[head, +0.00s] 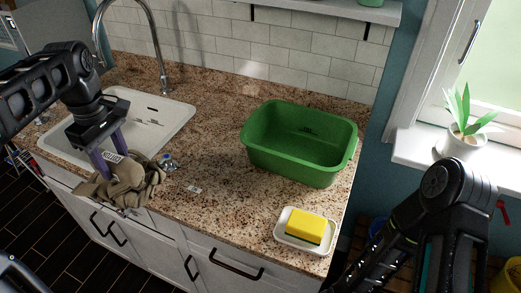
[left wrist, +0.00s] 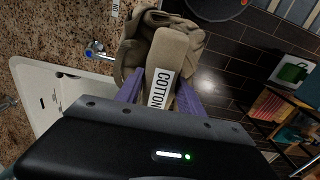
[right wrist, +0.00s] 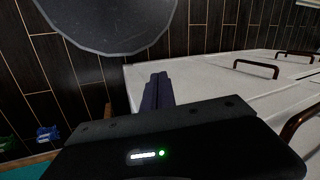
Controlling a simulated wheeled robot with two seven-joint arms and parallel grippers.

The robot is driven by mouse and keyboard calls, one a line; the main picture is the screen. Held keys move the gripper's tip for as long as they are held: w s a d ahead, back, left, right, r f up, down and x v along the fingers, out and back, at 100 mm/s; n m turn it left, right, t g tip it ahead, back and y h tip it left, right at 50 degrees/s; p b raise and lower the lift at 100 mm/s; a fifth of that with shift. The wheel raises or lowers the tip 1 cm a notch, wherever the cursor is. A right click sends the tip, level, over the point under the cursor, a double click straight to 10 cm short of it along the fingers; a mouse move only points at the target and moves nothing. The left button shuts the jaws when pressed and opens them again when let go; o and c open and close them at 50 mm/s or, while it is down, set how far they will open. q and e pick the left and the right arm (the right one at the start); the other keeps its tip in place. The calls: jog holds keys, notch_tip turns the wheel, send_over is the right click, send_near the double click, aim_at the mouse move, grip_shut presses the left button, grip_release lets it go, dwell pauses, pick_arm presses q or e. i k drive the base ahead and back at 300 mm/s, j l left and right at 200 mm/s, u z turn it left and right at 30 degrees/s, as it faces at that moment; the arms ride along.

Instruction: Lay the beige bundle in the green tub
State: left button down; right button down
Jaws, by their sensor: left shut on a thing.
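The beige bundle (head: 130,183) is a crumpled cloth at the counter's front edge, beside the sink. My left gripper (head: 112,160) is shut on it from above. In the left wrist view the bundle (left wrist: 181,50) sits between the purple fingers (left wrist: 160,92), with a white label reading COTTON. I cannot tell whether it touches the counter. The green tub (head: 287,166) stands empty on the counter to the right. My right gripper (right wrist: 157,92) has its fingers together with nothing between them, low beside the white cabinet fronts.
A white dish (head: 285,241) with a yellow sponge (head: 305,227) is at the counter's front right corner. The white sink (head: 175,112) and its tap (head: 155,45) are at the left. A small blue-capped item (head: 167,161) lies beside the bundle. Bare counter (head: 210,165) lies between bundle and tub.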

aim_at(305, 158)
jog(key=l+u, duration=0.1)
jog(key=l, duration=0.55)
jog(key=i+l+u, duration=0.1)
jog(key=l, duration=0.55)
jog(key=i+l, duration=0.15)
jog(key=l, duration=0.2)
jog(key=i+l+z, duration=0.15)
jog(key=l, duration=0.2)
jog(key=i+l, duration=0.2)
jog(key=i+z, duration=0.15)
jog(key=k, duration=0.05)
